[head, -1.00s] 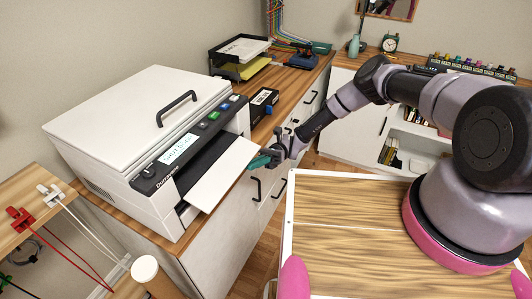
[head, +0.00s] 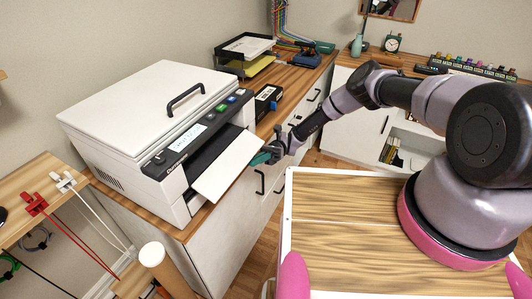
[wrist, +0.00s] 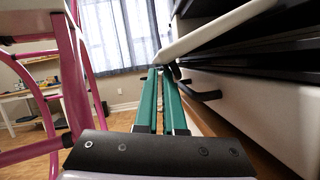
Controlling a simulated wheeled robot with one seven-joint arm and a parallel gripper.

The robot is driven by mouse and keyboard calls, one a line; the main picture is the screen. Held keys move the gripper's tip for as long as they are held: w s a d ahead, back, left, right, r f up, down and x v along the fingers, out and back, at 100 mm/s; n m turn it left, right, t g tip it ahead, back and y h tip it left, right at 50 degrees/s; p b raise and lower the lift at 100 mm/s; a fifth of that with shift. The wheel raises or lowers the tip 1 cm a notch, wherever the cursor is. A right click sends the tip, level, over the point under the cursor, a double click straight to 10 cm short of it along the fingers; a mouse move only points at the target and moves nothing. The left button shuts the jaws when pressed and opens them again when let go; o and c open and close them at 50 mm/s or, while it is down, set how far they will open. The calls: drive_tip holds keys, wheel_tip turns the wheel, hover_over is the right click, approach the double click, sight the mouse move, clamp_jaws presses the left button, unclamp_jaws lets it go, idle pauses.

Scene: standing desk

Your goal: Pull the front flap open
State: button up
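The white printer (head: 130,110) stands on the wooden cabinet top at left. Its front flap (head: 225,170) is a white panel, swung down and sticking out from the dark front opening. My gripper (head: 262,158) has green fingers and is at the flap's outer right corner, just below its edge. In the wrist view my gripper (wrist: 159,85) has its two fingers side by side with only a thin gap. The flap (wrist: 220,30) runs above them, its end near the fingertips. Nothing shows between the fingers. Contact with the flap cannot be made out.
A cabinet handle (head: 260,182) sits below the gripper; a black handle (wrist: 200,92) shows close to the fingers in the wrist view. A black box (head: 267,100) and a paper tray (head: 246,48) stand behind the printer. The floor right of the cabinet is partly clear.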

drive_tip(key=a+v, duration=0.1)
drive_tip(key=v, duration=0.8)
drive_tip(key=shift+w, duration=0.35)
drive_tip(key=shift+f, duration=0.1)
idle(0.5)
